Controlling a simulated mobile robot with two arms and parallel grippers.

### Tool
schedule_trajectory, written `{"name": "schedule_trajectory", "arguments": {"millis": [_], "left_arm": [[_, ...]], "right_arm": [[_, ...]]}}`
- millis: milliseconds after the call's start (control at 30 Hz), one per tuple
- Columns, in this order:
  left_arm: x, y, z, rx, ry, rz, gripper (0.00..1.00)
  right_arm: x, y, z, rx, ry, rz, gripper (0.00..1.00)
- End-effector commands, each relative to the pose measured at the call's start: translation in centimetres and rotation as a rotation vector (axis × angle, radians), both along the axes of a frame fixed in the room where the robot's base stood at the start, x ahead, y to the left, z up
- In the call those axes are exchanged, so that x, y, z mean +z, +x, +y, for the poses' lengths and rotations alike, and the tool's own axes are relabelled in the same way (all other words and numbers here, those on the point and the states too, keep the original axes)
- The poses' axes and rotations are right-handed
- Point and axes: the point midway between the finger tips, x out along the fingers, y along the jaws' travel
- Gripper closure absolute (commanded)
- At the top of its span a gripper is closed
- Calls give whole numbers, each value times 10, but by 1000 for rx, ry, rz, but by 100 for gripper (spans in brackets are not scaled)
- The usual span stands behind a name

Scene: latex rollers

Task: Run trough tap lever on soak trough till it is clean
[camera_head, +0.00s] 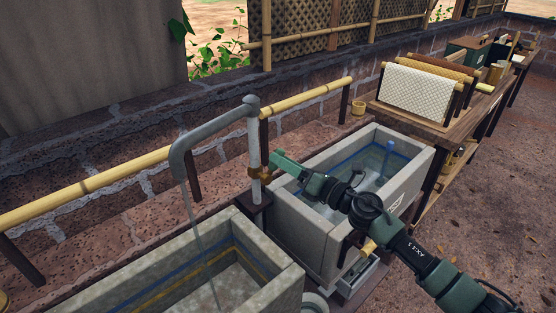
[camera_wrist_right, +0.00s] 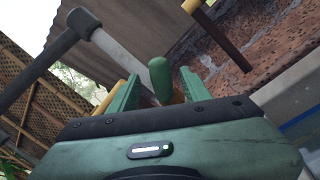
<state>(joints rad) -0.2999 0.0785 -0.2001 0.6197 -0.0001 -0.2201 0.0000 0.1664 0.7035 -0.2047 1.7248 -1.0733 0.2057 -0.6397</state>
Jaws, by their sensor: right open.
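The grey tap pipe (camera_head: 254,150) stands between two stone troughs, with a brass valve (camera_head: 262,173) on its post. Its spout bends left, and a thin stream of water (camera_head: 197,230) falls into the left trough (camera_head: 285,285). The water in that trough looks shallow, and its floor is partly cut off. My right gripper (camera_head: 280,162) is at the valve. In the right wrist view the green-tipped lever (camera_wrist_right: 160,78) stands between the open fingers of my right gripper (camera_wrist_right: 159,86); contact cannot be told. My left gripper is out of view.
A bamboo rail (camera_head: 100,183) runs behind the troughs. A wooden table (camera_head: 425,125) with a roller and pale sheet stands at the back right.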

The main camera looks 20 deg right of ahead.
Motion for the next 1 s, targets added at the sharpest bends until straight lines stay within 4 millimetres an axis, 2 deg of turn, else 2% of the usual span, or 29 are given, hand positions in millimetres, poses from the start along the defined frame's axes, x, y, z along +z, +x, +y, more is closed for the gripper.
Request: {"name": "schedule_trajectory", "arguments": {"millis": [33, 133, 333, 1000], "left_arm": [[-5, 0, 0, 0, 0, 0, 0], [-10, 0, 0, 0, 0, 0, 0], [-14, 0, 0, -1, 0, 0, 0], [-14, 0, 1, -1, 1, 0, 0]], "right_arm": [[-6, -10, -5, 0, -2, 4, 52], [-7, -25, -11, 2, -2, 3, 52], [-6, -42, -20, 1, 0, 1, 52], [-5, -45, -22, 1, 0, -1, 52]]}}
